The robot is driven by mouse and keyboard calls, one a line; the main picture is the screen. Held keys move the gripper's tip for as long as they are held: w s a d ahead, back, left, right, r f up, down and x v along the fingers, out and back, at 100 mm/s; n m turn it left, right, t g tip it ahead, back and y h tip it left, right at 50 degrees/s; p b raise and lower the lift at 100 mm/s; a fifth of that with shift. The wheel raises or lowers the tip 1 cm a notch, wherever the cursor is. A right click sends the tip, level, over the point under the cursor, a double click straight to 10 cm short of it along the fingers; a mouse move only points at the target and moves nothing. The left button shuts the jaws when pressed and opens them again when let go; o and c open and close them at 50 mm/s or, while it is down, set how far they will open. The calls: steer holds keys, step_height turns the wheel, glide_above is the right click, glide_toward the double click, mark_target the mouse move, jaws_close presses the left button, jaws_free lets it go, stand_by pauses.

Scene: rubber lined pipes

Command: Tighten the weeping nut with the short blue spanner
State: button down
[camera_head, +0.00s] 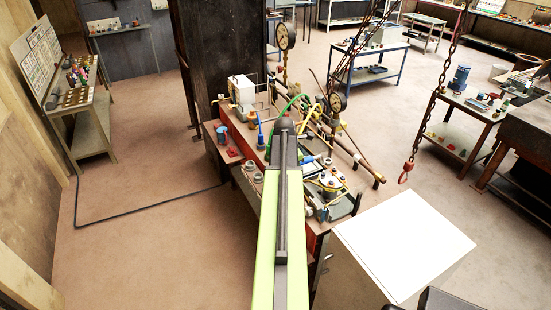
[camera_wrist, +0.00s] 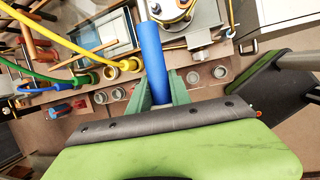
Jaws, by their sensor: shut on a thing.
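My gripper (camera_wrist: 160,88) shows in the wrist view with its green fingers shut on a blue bar. This bar looks like the handle of the blue spanner (camera_wrist: 153,50) and points away toward the top of the view. Its jaw end is not clear, so I cannot tell whether it touches anything. In the head view my own green arm hides the gripper and the held part. A slim blue upright thing (camera_head: 260,130) stands left of the arm; I cannot tell what it is. I cannot pick out the weeping nut among the fittings.
The bench holds copper pipes (camera_head: 345,146), a pressure gauge (camera_head: 282,37), and green and yellow hoses (camera_wrist: 62,47). Round grey fittings (camera_wrist: 117,94) sit along its edge. A hook on a chain (camera_head: 405,174) hangs right of the bench. A white-topped cabinet (camera_head: 405,245) stands near right.

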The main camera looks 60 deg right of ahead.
steer(key=shift+w+a, duration=0.15)
steer(key=shift+w, duration=0.45)
steer(key=shift+r, duration=0.1)
